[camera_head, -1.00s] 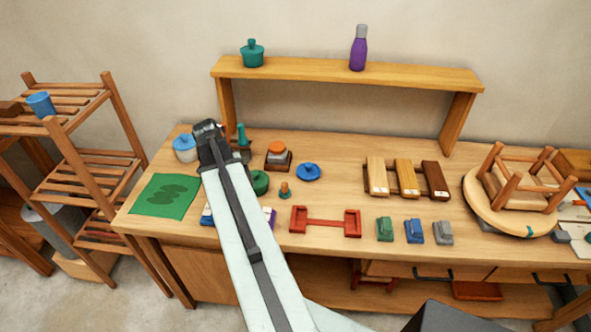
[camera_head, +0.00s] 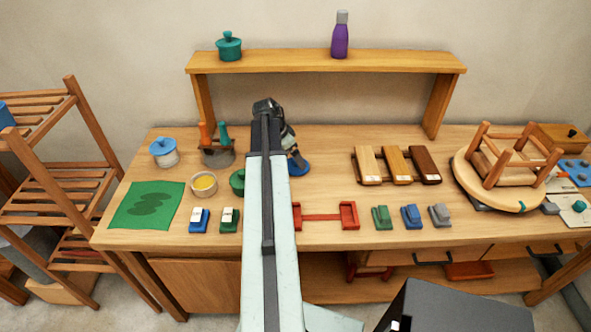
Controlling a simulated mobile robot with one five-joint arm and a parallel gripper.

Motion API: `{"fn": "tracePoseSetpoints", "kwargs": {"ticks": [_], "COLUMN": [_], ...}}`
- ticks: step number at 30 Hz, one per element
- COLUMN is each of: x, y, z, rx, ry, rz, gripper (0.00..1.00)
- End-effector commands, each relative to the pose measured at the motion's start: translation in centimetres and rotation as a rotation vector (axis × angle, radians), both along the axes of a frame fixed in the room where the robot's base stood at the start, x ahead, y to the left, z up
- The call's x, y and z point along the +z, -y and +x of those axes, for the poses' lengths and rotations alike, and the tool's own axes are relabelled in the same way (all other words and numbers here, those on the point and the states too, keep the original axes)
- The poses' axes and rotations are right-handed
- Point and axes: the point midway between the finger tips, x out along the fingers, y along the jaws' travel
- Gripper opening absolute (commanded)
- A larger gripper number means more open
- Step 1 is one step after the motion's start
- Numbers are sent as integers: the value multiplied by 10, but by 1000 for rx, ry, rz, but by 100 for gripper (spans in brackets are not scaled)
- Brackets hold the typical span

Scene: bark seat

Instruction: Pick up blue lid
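A round blue lid (camera_head: 300,168) lies on the table near the middle, partly hidden behind my arm and gripper. Another blue lid or blue top (camera_head: 163,145) sits on a white jar (camera_head: 166,159) at the left of the table. My gripper (camera_head: 291,146) is just beyond the arm, above or beside the loose blue lid. I cannot tell whether it touches the lid. Its fingers are dark, small and mostly hidden, so their opening does not show.
A green lidded pot (camera_head: 238,182), a yellow-filled cup (camera_head: 204,185) and a grey holder (camera_head: 217,155) stand left of my arm. Wooden blocks (camera_head: 398,165) lie to the right. A raised shelf (camera_head: 300,62) spans the back.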

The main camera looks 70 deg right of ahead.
Motion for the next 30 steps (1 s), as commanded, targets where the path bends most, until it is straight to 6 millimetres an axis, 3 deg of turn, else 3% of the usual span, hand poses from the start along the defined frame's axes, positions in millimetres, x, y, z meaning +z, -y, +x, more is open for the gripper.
{"fn": "tracePoseSetpoints", "kwargs": {"ticks": [7,15,16,21,30], "x": [-44,-44,-44,-44,-41], "y": [12,15,15,14,14], "z": [-6,-8,-8,-8,-8], "rx": [0,2,2,2,3], "ry": [0,0,0,0,0], "rz": [0,0,0,0,0], "gripper": [100,100,97,50,50]}}
